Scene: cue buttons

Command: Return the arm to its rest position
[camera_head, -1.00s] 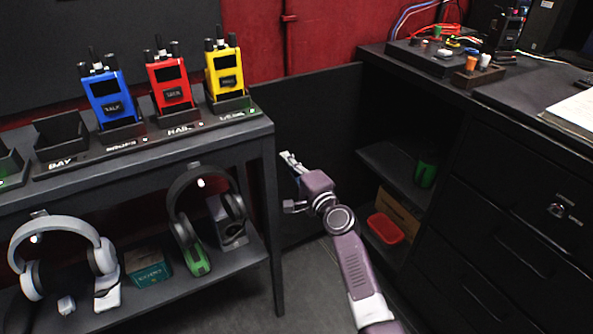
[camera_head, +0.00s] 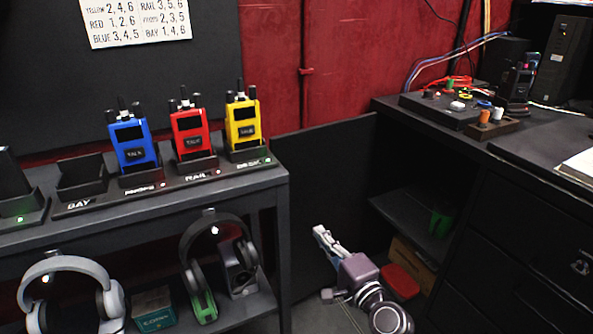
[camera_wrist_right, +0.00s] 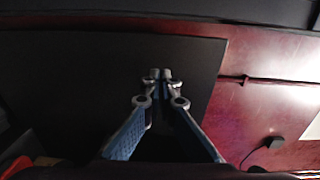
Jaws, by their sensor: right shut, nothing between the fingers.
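My right gripper (camera_head: 320,232) is low in the gap between the shelf table on the left and the dark cabinet on the right, in front of a black panel. In the right wrist view its fingertips (camera_wrist_right: 160,76) are together with nothing between them. It touches nothing that I can see. My left gripper is not in view. A blue radio (camera_head: 133,148), a red radio (camera_head: 190,135) and a yellow radio (camera_head: 243,126) stand upright in holders on the shelf table, well left of and above my right gripper.
The shelf table (camera_head: 240,183) has headphones (camera_head: 70,268) on its lower shelf. The cabinet (camera_head: 520,230) bears a button box (camera_head: 445,108) and a black radio (camera_head: 517,83). A red container (camera_head: 401,281) sits low behind my arm. A written sheet (camera_head: 136,18) hangs on the wall.

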